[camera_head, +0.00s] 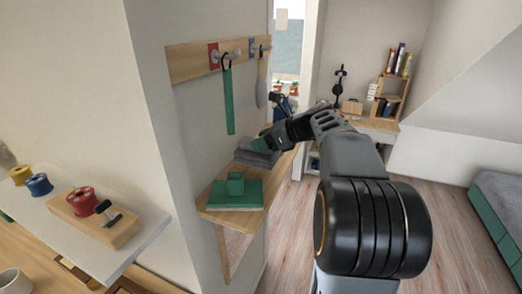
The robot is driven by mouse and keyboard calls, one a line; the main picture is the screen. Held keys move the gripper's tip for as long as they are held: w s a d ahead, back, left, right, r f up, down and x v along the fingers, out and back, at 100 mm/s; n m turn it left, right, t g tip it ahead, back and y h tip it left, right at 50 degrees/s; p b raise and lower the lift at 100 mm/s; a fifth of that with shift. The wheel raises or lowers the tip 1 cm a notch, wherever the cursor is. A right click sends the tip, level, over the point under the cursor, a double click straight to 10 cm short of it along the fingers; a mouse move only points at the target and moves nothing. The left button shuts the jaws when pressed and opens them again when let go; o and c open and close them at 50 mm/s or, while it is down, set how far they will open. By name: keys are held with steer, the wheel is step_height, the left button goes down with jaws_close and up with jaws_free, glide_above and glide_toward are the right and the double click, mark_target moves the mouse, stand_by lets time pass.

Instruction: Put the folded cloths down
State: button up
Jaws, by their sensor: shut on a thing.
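The grey folded cloths (257,158) form a small stack at the far end of a narrow wooden wall shelf (205,198). My gripper (262,144) is shut on them from above and from the right. Its fingertips are small in view and partly merge with the cloths. I cannot tell whether the stack touches the shelf or is just above it.
Above, a peg rail (190,62) holds a hanging green strap (228,100). A desk (372,127) stands behind.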

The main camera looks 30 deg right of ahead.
steer(key=shift+w+f, duration=0.3)
steer(key=shift+w, duration=0.05)
steer(key=f, duration=0.3)
steer(key=shift+w+p, duration=0.35)
steer(key=shift+p, duration=0.05)
steer(key=shift+f, duration=0.5)
steer(key=o, duration=1)
steer(key=shift+f, duration=0.15)
steer(key=shift+c, duration=0.2)
steer(key=shift+r, duration=0.3)
steer(key=b+v, duration=0.1)
steer(key=v, duration=1.1)
steer(key=shift+f, duration=0.15)
